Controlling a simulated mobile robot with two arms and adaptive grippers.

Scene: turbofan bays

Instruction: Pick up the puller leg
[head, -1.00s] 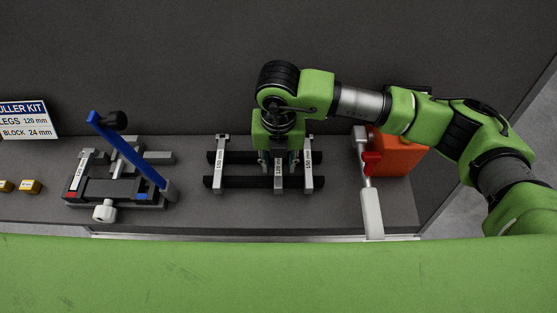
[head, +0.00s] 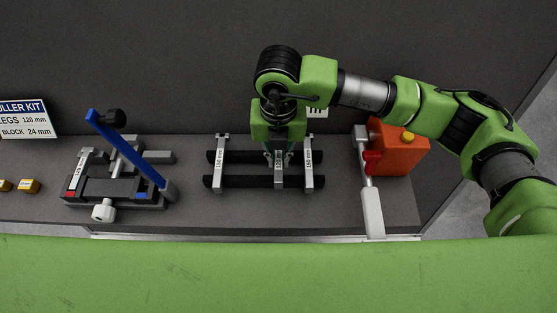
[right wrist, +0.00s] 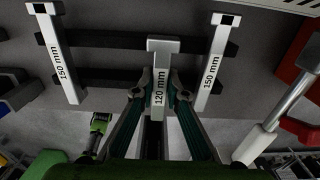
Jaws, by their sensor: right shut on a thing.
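The puller leg (head: 278,178) is a grey bar labelled 120 mm, in the middle of a black two-rail rack (head: 243,182). It also shows in the right wrist view (right wrist: 162,68), between two longer bars. My right gripper (head: 278,157) points down over the rack, and its fingers (right wrist: 158,98) are shut on this leg from both sides. The leg looks slightly raised; whether it is clear of the rails is hard to tell. A 150 mm leg lies on its left (head: 219,170) and another on its right (head: 308,172). My left gripper is not in view.
Left is a puller assembly with a blue bar (head: 130,147) and a 120 mm leg. A puller kit sign (head: 28,119) and small yellow blocks (head: 28,186) are further left. Right are an orange box (head: 400,150) and a white-handled tool (head: 371,208). A dark wall stands behind.

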